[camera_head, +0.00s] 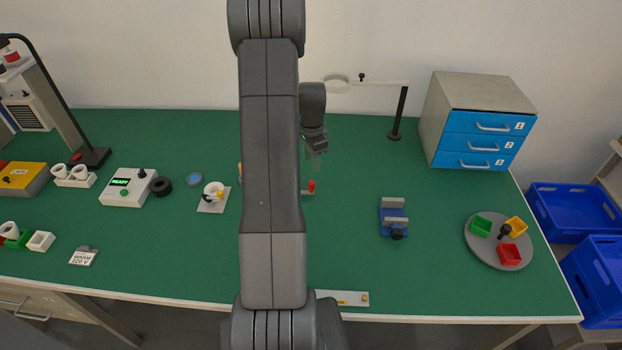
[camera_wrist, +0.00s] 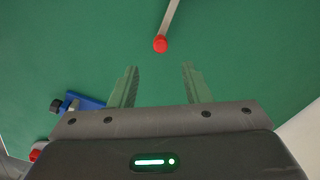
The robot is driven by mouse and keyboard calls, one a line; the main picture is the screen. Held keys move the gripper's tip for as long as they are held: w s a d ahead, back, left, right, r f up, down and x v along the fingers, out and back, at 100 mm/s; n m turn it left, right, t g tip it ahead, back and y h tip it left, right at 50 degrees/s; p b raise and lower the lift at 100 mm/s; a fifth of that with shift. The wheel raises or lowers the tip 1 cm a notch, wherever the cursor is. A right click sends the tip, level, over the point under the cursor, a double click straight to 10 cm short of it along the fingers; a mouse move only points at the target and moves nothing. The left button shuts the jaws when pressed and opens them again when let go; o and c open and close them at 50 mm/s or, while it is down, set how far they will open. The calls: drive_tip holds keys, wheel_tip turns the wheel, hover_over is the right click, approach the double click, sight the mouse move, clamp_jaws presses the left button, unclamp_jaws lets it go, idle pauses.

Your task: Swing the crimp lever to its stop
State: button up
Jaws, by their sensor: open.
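The crimp lever's red knob (camera_wrist: 160,44) shows in the wrist view just ahead of and between my fingertips, on a thin grey arm (camera_wrist: 172,14) that runs up out of the picture. In the head view the red knob (camera_head: 311,186) is near the table's middle, and my arm hides most of what lies to its left. My gripper (camera_wrist: 158,70) is open and empty, its two fingers apart, with the knob beyond the tips and not between them. In the head view my gripper (camera_head: 317,158) is over the table, just behind the knob.
A blue vise (camera_head: 393,220) and a round tray (camera_head: 485,262) with coloured bins stand to the right. A magnifier stand (camera_head: 402,115) and a drawer cabinet (camera_head: 448,147) are behind. A white tester (camera_head: 128,188) is at left. The green table around the knob's right side is clear.

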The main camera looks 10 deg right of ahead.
sight(311, 182)
wheel_tip(311, 182, down, 10)
drive_tip(key=b, duration=0.4)
drive_tip(key=shift+r, duration=0.25)
clamp_jaws()
